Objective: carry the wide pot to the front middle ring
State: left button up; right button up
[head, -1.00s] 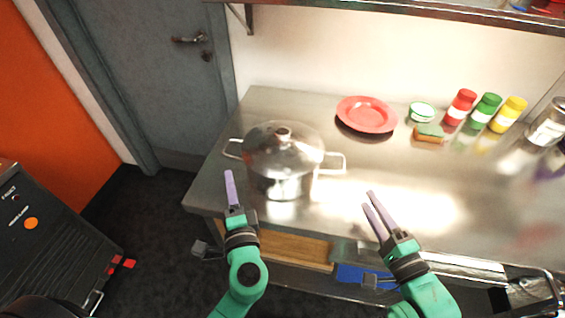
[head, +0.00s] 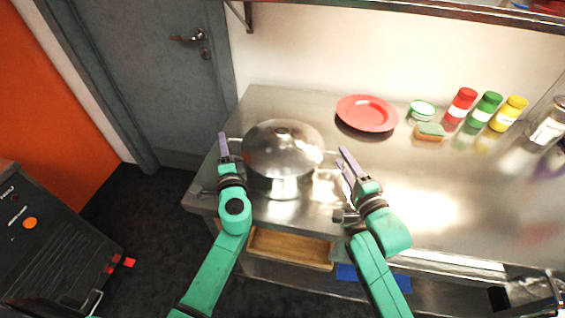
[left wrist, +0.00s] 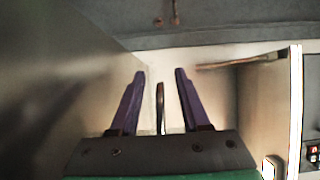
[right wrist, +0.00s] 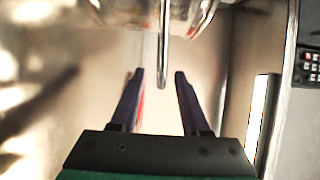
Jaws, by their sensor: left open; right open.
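The wide pot (head: 283,152) is shiny metal with a domed lid and two side handles. It stands upright on the steel counter. My left gripper (head: 224,148) is open at the pot's left side; in the left wrist view a thin metal handle (left wrist: 160,106) lies between its parted fingers. My right gripper (head: 344,160) is open at the pot's right side; in the right wrist view the other handle (right wrist: 163,50) reaches down between its fingertips. The right gripper partly covers that handle in the head view. I see no stove ring in these frames.
A red plate (head: 367,114) lies behind the pot to the right. A sponge (head: 429,131), a small green-and-white dish (head: 422,110) and red (head: 461,104), green (head: 486,108) and yellow (head: 510,113) jars stand farther right. The counter (head: 430,205) is bare at its middle front. A shelf hangs above.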

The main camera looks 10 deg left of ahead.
pick_arm(q)
grip_shut()
pick_arm(e)
grip_shut()
pick_arm(q)
jog(key=shift+f, duration=0.15)
dwell(0.8)
